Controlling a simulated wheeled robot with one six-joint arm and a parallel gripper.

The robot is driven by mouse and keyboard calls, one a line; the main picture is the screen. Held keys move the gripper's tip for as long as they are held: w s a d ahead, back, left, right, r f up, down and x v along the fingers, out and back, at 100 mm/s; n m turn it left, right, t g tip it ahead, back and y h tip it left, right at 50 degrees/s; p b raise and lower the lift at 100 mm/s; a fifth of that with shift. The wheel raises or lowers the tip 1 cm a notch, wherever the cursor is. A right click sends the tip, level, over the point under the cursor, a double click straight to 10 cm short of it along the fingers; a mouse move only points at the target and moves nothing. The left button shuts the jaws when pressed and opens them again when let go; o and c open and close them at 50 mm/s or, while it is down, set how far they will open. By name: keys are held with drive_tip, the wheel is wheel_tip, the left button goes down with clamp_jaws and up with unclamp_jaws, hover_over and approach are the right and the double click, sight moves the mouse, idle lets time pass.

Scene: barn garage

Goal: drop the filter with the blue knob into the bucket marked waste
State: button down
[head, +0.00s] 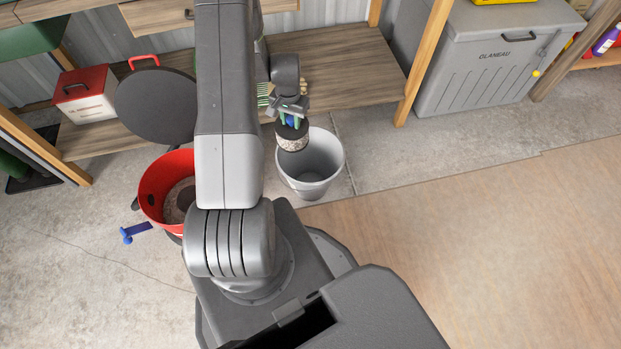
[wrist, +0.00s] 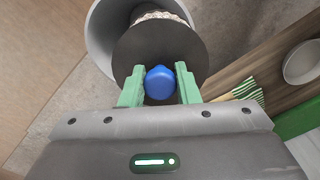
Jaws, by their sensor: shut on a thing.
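The filter (head: 293,138) is a dark disc on a speckled pale cylinder, with a blue knob (wrist: 160,83) on top. My gripper (head: 292,114) is shut on the blue knob, with a green finger on each side of it in the wrist view (wrist: 160,86). The filter hangs tilted over the back left part of the grey bucket (head: 326,188) and hides part of its rim. The bucket stands upright on the floor, and its visible inside looks empty. I see no waste marking on the side that shows.
A red round container (head: 155,190) with its dark round lid (head: 156,106) raised stands left of my arm. A blue-handled part (head: 135,232) sticks out beside it. A wooden shelf (head: 340,62) runs behind the bucket. The floor to the right is clear.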

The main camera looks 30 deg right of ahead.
drive_tip(key=s+d+f+m+b, duration=0.2)
drive_tip(key=d+f+b, duration=0.3)
drive_tip(key=f, duration=0.3)
drive_tip(key=shift+s+d+f+b, duration=0.25)
drive_tip(key=shift+s+b, duration=0.1)
drive_tip(key=shift+s, duration=0.55)
drive_tip(key=c, duration=1)
unclamp_jaws()
wheel_tip(320, 180, up, 14)
drive_tip(key=p, duration=0.3)
drive_tip(key=shift+f, duration=0.1)
